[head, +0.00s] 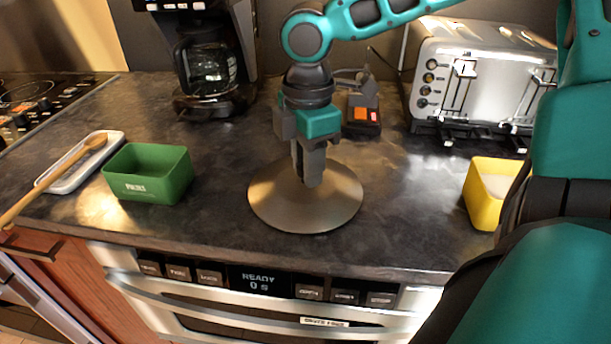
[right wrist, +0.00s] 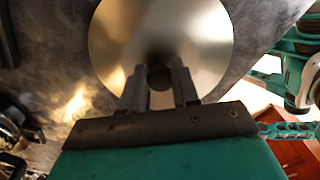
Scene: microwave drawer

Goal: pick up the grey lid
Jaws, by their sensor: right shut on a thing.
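The grey lid (head: 270,205) is a round, brownish-grey metal disc at the middle of the dark counter, near its front edge. It also fills the top of the right wrist view (right wrist: 205,40). My right gripper (head: 308,175) points straight down over the lid's centre. Its fingers (right wrist: 160,85) are shut on the lid's small dark knob, which shows between them in the right wrist view. I cannot tell whether the lid touches the counter or is slightly above it. My left gripper is not in view.
A green box (head: 148,188) and a white tray with a wooden spoon (head: 75,165) stand at left. A coffee maker (head: 210,75) and a toaster (head: 480,75) stand behind. A yellow container (head: 482,205) is at right. Bare counter lies between the green box and the lid.

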